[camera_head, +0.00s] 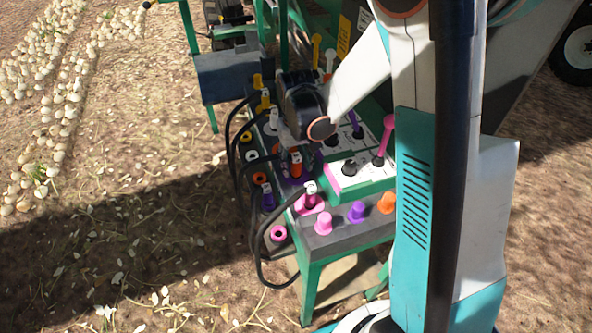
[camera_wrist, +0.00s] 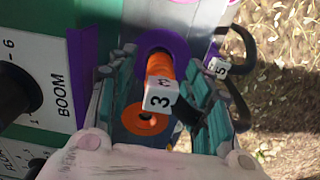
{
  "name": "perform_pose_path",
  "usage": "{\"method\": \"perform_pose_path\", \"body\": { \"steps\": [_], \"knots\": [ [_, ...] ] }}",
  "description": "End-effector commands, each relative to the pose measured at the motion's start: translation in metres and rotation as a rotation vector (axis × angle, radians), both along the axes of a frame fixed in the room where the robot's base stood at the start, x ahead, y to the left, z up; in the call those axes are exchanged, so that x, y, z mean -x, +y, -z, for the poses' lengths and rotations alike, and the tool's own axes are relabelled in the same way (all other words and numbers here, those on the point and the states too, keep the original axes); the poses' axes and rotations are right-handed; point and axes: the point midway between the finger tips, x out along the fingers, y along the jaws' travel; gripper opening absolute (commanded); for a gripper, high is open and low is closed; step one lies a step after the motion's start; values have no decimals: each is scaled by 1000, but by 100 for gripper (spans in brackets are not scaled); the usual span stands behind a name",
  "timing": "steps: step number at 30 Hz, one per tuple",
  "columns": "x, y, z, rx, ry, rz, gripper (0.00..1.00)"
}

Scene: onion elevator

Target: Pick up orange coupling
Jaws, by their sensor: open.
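The orange coupling (camera_wrist: 160,66) stands in a purple socket (camera_wrist: 178,46) in the wrist view and carries a white tag marked 3. In the head view the orange coupling (camera_head: 295,168) shows just below my gripper (camera_head: 287,132). In the wrist view my gripper (camera_wrist: 166,72) is open, with one finger on each side of the coupling. I see a gap at the left finger; contact on the right side is unclear. An empty orange socket (camera_wrist: 146,118) lies beside it, partly behind the tag.
A purple coupling (camera_head: 267,198) and a pink coupling (camera_head: 311,196) with black hoses stand close by. Pink, purple and orange caps (camera_head: 357,212) line the bench front. A pink lever (camera_head: 385,138) rises from the control panel. Hoses loop over the bench's left edge.

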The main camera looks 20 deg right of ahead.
Motion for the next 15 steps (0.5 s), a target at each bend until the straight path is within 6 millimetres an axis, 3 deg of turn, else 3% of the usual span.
{"method": "perform_pose_path", "body": {
  "steps": [6, 12, 15],
  "knots": [
    [0, 0, 1, 0, 0, 0, 46],
    [0, 0, 1, 0, 0, 0, 1],
    [0, 0, 1, 0, 0, 0, 0]
  ]
}}
